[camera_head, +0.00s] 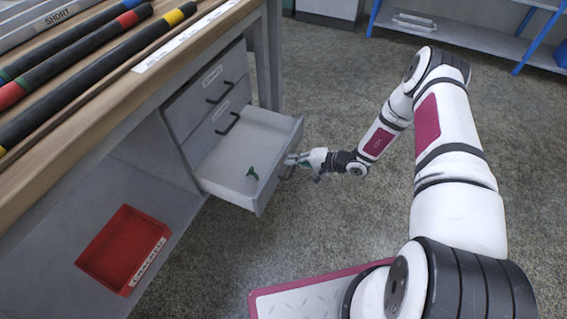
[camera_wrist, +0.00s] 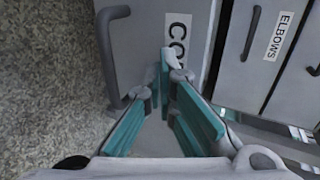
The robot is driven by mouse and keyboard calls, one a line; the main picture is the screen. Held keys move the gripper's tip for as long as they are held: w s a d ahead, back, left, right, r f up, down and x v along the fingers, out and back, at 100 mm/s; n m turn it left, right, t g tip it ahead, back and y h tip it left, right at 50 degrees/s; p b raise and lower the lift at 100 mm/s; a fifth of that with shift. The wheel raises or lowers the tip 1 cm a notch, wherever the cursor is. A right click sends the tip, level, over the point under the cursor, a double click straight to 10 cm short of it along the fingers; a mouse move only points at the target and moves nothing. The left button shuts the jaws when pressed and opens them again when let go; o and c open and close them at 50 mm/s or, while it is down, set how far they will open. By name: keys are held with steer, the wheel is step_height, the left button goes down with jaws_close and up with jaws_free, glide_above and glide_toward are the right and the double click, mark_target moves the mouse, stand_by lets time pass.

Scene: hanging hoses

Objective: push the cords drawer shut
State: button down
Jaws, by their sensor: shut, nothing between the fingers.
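The cords drawer (camera_head: 228,172) is the lowest of the stack under the bench and stands pulled out, with a small green item (camera_head: 252,173) inside. Its front shows in the wrist view (camera_wrist: 150,35), with a dark bar handle (camera_wrist: 112,60) and a label (camera_wrist: 178,32) that reads "CO" before my fingers cover the rest. My gripper (camera_head: 297,158) is at the outer face of the drawer front. In the wrist view the teal fingers (camera_wrist: 169,68) are shut and empty, their tips over the label, right of the handle. I cannot tell whether they touch the face.
Closed drawers with dark handles (camera_head: 219,92) sit above, and one is labelled "ELBOWS" (camera_wrist: 280,36). Banded hoses (camera_head: 90,75) lie on the wooden bench top (camera_head: 130,82). A red bin (camera_head: 122,248) is on the lower shelf. The floor (camera_head: 330,220) around the drawer is clear.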

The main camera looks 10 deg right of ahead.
stand_by(0.4)
steer(key=shift+w+a+b, duration=0.65)
steer(key=shift+w+a, duration=0.7)
steer(key=shift+a, duration=0.55)
steer(key=shift+w+a+b, duration=0.6)
steer(key=shift+w+a, duration=0.75)
steer(key=shift+a, duration=0.5)
steer(key=shift+w+a+b, duration=0.65)
steer(key=shift+w+a, duration=0.7)
steer(key=shift+a, duration=0.55)
steer(key=shift+w+a+f+b, duration=0.1)
steer(key=shift+w+a+b, duration=0.65)
steer(key=shift+a, duration=0.35)
steer(key=shift+w+a+r+b, duration=0.1)
steer(key=shift+w+a+b, duration=0.5)
steer(key=shift+w+a, duration=0.4)
steer(key=shift+w+a+f+b, duration=0.1)
steer(key=shift+w+a+b, duration=0.55)
steer(key=shift+a, duration=0.55)
steer(key=shift+w+a, duration=0.55)
steer(key=shift+a, duration=0.15)
steer(key=shift+s+d+p, duration=0.2)
steer(key=shift+s+d, duration=0.8)
steer(key=shift+d, duration=0.35)
steer(key=shift+s+d+p, duration=0.2)
steer(key=shift+s+d, duration=0.75)
steer(key=shift+d, duration=0.4)
steer(key=shift+s+d+p, duration=0.2)
steer(key=shift+s+d, duration=0.8)
steer(key=shift+d, duration=0.35)
